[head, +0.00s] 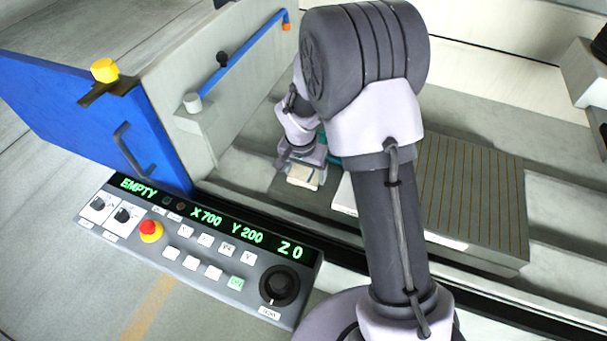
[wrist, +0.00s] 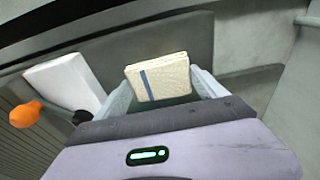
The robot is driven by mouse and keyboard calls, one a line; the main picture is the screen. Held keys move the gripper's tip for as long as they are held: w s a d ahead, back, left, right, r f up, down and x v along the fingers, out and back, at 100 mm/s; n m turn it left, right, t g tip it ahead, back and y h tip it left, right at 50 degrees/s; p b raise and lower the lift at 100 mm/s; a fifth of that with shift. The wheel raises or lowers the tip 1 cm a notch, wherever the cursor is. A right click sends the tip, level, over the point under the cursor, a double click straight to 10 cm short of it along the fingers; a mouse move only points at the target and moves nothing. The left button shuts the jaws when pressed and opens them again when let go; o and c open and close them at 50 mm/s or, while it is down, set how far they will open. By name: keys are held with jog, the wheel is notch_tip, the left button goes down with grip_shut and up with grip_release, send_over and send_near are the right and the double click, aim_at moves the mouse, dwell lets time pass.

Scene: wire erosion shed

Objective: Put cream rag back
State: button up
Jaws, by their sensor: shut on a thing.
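The cream rag (wrist: 158,78) is a folded, flat pad with a dark blue stripe near its left side in the wrist view. My gripper (wrist: 165,92) is shut on it, with one pale finger at each side and the rag's far part reaching past the fingertips. In the head view the rag (head: 303,177) shows below my gripper (head: 302,168), inside the machine's bay just behind the control panel. The frames do not clearly show whether the rag touches the grey surface under it. My arm hides part of the bay.
The control panel (head: 200,244), with a red stop button (head: 150,230), lies in front of the bay. A blue door (head: 90,115) and grey wall (head: 215,80) stand left. A ribbed plate (head: 468,195) is right. A white block (wrist: 65,84) and orange knob (wrist: 25,114) are left of my gripper.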

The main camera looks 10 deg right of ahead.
jog(key=shift+r, duration=0.15)
jog(key=o, duration=1.4)
notch_tip(320, 180, up, 12)
jog(key=s+a+p, duration=0.1)
jog(key=s+p, duration=0.1)
jog(key=p, duration=0.2)
notch_tip(320, 180, up, 8)
jog(key=t, duration=0.1)
send_over(302, 179)
jog(key=s, duration=0.4)
jog(key=s+a+r+n+t+y, duration=0.1)
jog(key=s+r, duration=0.2)
jog(key=s, duration=0.3)
jog(key=s+r+n+t+y, duration=0.1)
jog(key=s+r, duration=0.2)
jog(key=s, duration=0.4)
jog(key=s+a+r+t+y, duration=0.1)
jog(key=s+r, duration=0.3)
jog(key=s, duration=0.2)
jog(key=shift+s+a+r+n, duration=0.1)
jog(key=shift+s+a+n, duration=0.15)
jog(key=shift+a+n, duration=0.15)
